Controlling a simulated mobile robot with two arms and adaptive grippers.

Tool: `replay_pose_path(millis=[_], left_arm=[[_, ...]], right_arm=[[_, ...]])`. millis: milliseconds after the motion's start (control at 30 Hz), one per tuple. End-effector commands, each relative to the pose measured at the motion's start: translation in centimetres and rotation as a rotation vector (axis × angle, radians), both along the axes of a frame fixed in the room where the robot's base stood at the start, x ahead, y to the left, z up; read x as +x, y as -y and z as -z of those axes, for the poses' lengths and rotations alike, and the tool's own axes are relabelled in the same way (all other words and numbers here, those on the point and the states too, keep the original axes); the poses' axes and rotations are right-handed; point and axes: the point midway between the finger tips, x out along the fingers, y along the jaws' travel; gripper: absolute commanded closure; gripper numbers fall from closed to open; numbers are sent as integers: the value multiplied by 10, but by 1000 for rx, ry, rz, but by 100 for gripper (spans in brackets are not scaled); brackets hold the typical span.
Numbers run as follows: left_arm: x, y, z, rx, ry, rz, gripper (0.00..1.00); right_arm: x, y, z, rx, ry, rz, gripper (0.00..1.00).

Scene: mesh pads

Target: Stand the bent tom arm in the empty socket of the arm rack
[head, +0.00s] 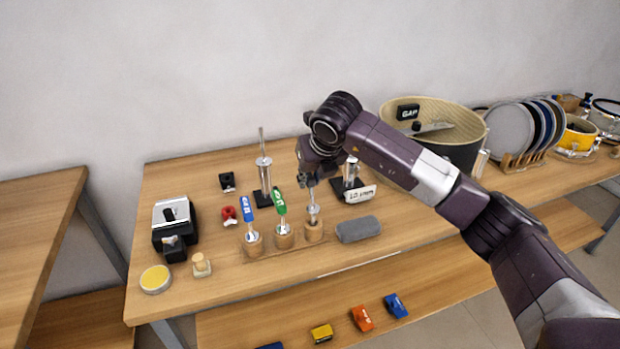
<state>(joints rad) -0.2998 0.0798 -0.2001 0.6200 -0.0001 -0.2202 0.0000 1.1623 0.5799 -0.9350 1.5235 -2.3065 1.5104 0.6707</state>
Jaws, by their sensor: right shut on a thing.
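The arm rack (270,253) is a low wooden strip with three round wooden sockets near the front of the table. Its left socket holds a metal piece with a blue tag (249,207), and its middle one a metal piece with a green tag (280,202). My right gripper (309,183) is above the right socket (313,232), shut on the top of the metal tom arm (313,209). The tom arm points down, with its lower end at the right socket. I cannot tell whether it is fully seated. Its bend is mostly hidden by the gripper. My left gripper is not in view.
A grey roll (358,229) lies close right of the rack. Behind are an upright metal rod on a black base (264,170) and a second metal post (351,172) with a white label. A black box (174,219) is left; a large drum shell (440,135) is back right.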

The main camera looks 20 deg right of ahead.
Motion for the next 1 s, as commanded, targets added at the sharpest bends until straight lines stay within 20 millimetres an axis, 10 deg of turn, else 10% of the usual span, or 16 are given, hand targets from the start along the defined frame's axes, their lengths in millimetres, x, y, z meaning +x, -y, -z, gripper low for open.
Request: replay_pose_path(millis=[1000], left_arm=[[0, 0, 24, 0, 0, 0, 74]], right_arm=[[0, 0, 26, 0, 1, 0, 100]])
